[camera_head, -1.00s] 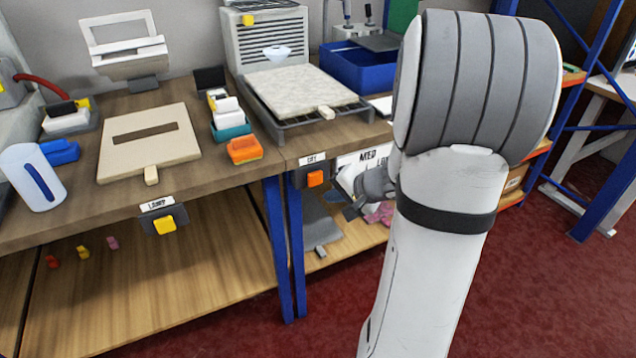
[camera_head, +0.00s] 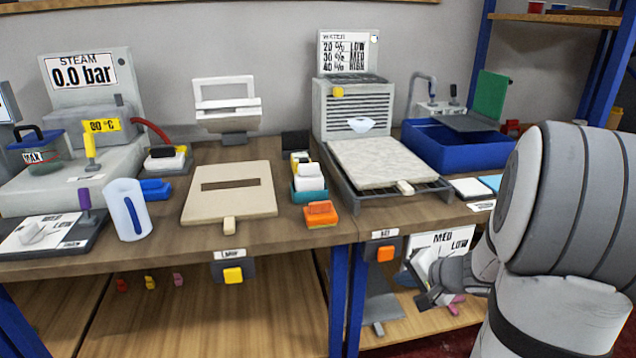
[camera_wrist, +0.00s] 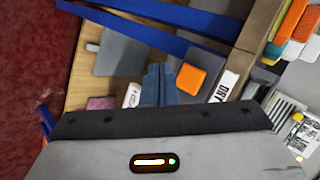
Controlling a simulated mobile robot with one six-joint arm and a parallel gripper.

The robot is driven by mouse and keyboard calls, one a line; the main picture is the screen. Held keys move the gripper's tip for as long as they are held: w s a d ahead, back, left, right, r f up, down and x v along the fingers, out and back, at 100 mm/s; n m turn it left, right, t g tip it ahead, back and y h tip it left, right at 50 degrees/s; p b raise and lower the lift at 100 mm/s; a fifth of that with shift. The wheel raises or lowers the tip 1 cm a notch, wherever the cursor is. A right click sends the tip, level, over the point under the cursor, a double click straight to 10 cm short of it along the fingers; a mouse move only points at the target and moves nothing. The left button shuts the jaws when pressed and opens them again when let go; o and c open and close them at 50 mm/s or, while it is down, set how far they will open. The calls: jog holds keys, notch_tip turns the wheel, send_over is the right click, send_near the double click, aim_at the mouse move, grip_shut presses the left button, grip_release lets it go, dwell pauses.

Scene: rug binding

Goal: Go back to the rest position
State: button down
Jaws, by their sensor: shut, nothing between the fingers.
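My gripper (camera_head: 428,292) is at the lower right in the head view, in front of the bench edge, below and right of an orange button (camera_head: 385,254). In the wrist view my gripper (camera_wrist: 160,75) shows as two dark fingers close together, shut with nothing held. They point towards the lower shelf and the same orange button (camera_wrist: 190,79), with a gap I cannot judge. My arm fills the right side of the head view.
The bench carries a steam unit (camera_head: 70,185), a beige board (camera_head: 255,205), a rack with a pale pad (camera_head: 380,168) and a blue bin (camera_head: 440,155). A grey plate (camera_wrist: 120,50) lies on the lower shelf. Red floor is clear at the left of the wrist view.

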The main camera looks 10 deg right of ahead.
jog(key=s+a+r+n+g+p, duration=0.5)
jog(key=s+a+r+n+p, duration=0.3)
jog(key=a+r, duration=0.55)
jog(key=s+r+n+g+h+p, duration=0.1)
jog(key=s+r+n+h+p, duration=0.1)
jog(key=s+r+h+p, duration=0.2)
jog(key=s+r+p, duration=0.3)
jog(key=s+r, duration=0.1)
jog(key=s, duration=0.1)
jog(key=shift+a+r, duration=0.25)
jog(key=shift+r, duration=0.05)
